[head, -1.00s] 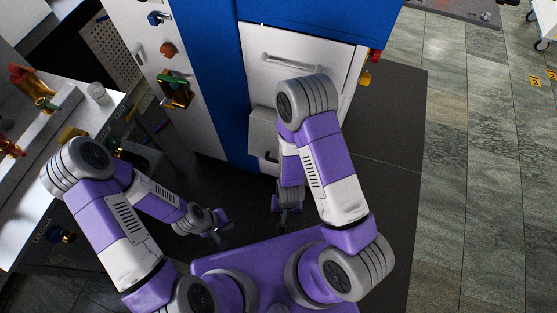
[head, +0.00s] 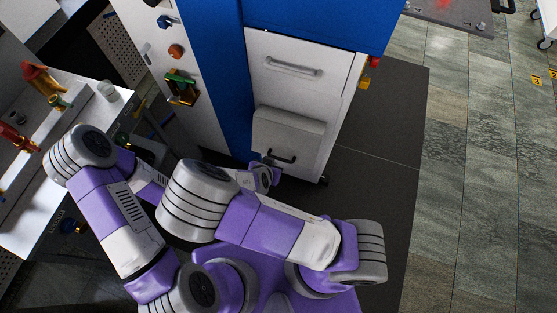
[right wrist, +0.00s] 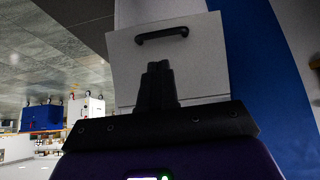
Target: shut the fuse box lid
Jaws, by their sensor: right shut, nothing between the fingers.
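The fuse box (head: 291,124) is a pale grey box low on the front of the white and blue cabinet. Its lid (right wrist: 201,68) has a dark bar handle (head: 281,158), which shows at the top of the right wrist view (right wrist: 162,34). I cannot tell the lid's exact angle. My right gripper (right wrist: 158,68) is shut and empty, its fingers pointing at the lid just short of the handle in that view; any gap is unclear. In the head view my right gripper (head: 270,166) is by the handle. My left gripper is hidden behind my right arm.
A white drawer front with a grey handle (head: 293,67) is above the fuse box. A panel with coloured knobs (head: 176,52) stands to the left. A white bench (head: 100,120) with fittings is at the far left. Dark mat and tiled floor lie open at the right.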

